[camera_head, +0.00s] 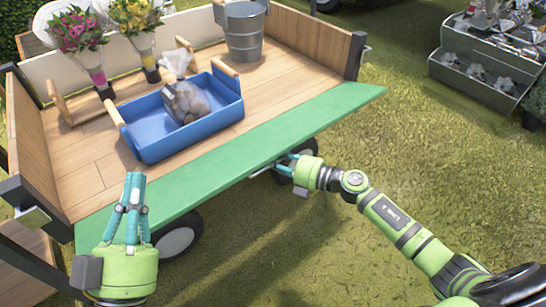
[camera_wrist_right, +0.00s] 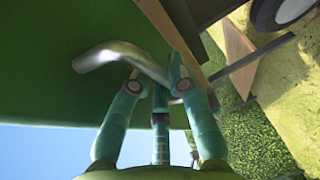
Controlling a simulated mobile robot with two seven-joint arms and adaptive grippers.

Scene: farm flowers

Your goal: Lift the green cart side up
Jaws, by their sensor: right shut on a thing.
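The green cart side (camera_head: 225,165) is a long flat panel along the near edge of the wooden cart; its exact tilt is hard to tell. In the right wrist view its green face (camera_wrist_right: 50,60) fills the upper left, with a bent metal handle (camera_wrist_right: 105,55) on it. My right gripper (camera_head: 287,160) is at the panel's outer edge, right of its middle. In the wrist view its fingers (camera_wrist_right: 168,78) are closed around the handle. My left gripper (camera_head: 135,178) is over the panel's left end, its fingers together, pointing up and holding nothing visible.
On the cart floor (camera_head: 85,180) stand a blue tray (camera_head: 190,140) with a wrapped bag (camera_head: 186,103), a metal bucket (camera_head: 244,35) and flower bouquets (camera_head: 80,32). A cart wheel (camera_head: 178,240) shows below the panel. Grey crates (camera_head: 470,75) stand right; grass between is clear.

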